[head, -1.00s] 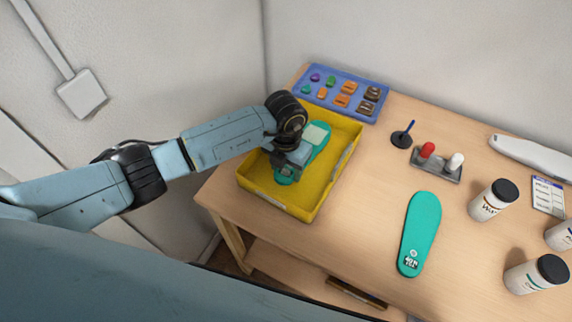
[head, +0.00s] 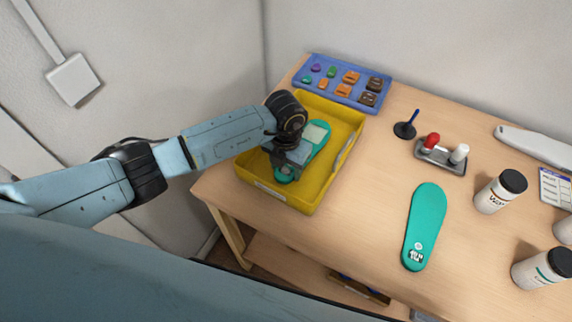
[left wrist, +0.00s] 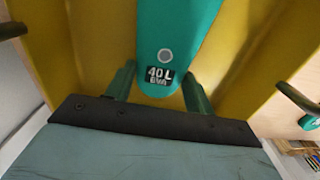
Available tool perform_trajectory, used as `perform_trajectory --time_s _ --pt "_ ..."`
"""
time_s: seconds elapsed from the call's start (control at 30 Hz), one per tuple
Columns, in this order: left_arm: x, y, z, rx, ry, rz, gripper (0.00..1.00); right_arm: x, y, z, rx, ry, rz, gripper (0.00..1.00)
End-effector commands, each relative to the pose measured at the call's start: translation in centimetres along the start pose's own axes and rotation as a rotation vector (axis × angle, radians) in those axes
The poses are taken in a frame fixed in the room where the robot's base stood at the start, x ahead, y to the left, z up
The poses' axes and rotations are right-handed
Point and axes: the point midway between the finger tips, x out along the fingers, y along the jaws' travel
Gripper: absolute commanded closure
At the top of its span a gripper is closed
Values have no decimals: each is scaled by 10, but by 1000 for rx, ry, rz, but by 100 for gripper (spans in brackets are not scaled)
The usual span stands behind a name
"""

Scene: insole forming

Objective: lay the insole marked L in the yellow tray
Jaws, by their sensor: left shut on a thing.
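The teal insole marked 40 L (left wrist: 165,40) lies lengthwise in the yellow tray (head: 322,195), its round heel end toward me. It also shows in the head view (head: 323,145), with a pale patch near its far end. My left gripper (head: 286,168) is inside the tray, shut on the heel end. In the left wrist view its two green fingers (left wrist: 160,88) flank the heel. A second teal insole (head: 425,222) lies on the table right of the tray; its label is too small to read. My right gripper is not in view.
A blue tray of small coloured pieces (head: 345,90) stands behind the yellow tray. A pen stand (head: 405,130), a holder with red and white knobs (head: 440,158) and white bottles (head: 495,195) stand to the right. The table between yellow tray and second insole is clear.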

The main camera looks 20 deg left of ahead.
Motion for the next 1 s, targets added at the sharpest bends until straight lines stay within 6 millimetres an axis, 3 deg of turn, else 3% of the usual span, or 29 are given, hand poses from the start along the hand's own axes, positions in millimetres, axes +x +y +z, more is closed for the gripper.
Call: perform_trajectory --time_s 0.57,0.6,0.7,0.8,0.97,1.0 --pt "7 0 0 0 -1 0 70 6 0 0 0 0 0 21" --pt "7 0 0 0 -1 0 44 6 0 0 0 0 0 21" --pt "7 0 0 0 0 0 31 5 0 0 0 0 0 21" --pt "6 0 0 0 0 0 21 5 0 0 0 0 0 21" --pt "6 0 0 0 0 0 21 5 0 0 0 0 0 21" --pt "7 0 0 0 0 0 18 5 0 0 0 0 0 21"
